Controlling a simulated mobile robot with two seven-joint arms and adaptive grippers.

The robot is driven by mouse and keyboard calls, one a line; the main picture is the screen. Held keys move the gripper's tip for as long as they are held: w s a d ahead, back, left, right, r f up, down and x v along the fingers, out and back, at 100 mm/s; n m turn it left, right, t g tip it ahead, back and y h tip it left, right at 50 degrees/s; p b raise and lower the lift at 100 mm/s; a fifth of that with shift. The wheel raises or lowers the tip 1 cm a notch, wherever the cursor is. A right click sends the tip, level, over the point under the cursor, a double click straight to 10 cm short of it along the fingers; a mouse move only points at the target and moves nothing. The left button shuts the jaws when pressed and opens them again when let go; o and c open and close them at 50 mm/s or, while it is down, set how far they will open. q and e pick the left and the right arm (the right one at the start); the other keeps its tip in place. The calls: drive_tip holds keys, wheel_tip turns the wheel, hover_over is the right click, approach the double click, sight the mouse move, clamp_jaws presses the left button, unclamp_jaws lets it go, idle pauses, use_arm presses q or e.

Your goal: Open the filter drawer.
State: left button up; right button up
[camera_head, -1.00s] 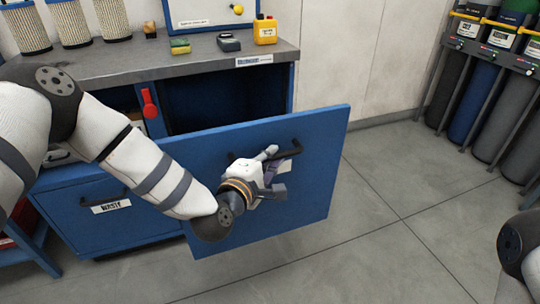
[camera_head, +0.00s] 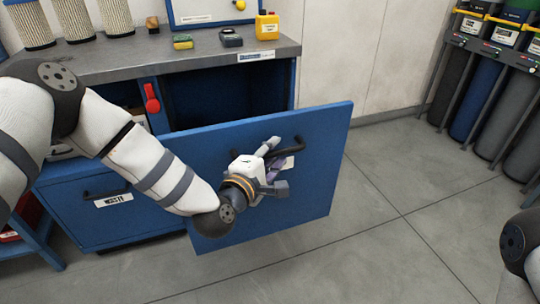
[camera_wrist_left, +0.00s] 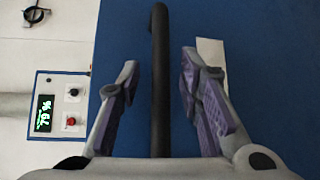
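The blue filter drawer (camera_head: 300,195) stands pulled out from the cabinet, with a dark opening behind its front. Its black bar handle (camera_head: 290,148) runs across the front, and a white label beside it is partly hidden by my gripper. My left gripper (camera_head: 264,167) is at the handle. In the left wrist view, the black handle (camera_wrist_left: 160,105) runs between the two spread fingers of the left gripper (camera_wrist_left: 159,68), with a gap on each side. The gripper is open. Only a piece of my right arm shows at the right edge; its gripper is out of view.
A second blue drawer labelled WASTE (camera_head: 112,222) is closed at lower left. Gas cylinders (camera_head: 470,110) stand at far right. The floor right of the drawer is clear.

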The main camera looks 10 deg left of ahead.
use_arm(q)
drive_tip(key=v, duration=1.2)
drive_tip(key=s+d+f+m+g+p, duration=0.2)
drive_tip(key=s+f+m+g, duration=0.6)
drive_tip(key=s+f, duration=0.65)
drive_tip(key=s+a+f+m+g+y, duration=0.1)
drive_tip(key=s+a+f+m+g, duration=0.1)
drive_tip(key=s, duration=0.6)
drive_tip(key=s+a+f+m+g+y, duration=0.1)
drive_tip(key=s+a+m+g, duration=0.3)
drive_tip(key=s, duration=0.4)
drive_tip(key=s+a+f+m+g+y, duration=0.1)
drive_tip(key=s+a+f+m+g, duration=0.2)
drive_tip(key=s, duration=0.6)
drive_tip(key=shift+a+f+g+p, duration=0.2)
drive_tip(key=shift+g+p, duration=0.25)
drive_tip(key=shift+g, duration=0.25)
use_arm(e)
drive_tip(key=shift+t, duration=0.7)
drive_tip(key=w+r, duration=0.3)
drive_tip(key=shift+w+r, duration=0.25)
drive_tip(key=shift+r, duration=0.05)
use_arm(q)
drive_tip(key=shift+w, duration=0.1)
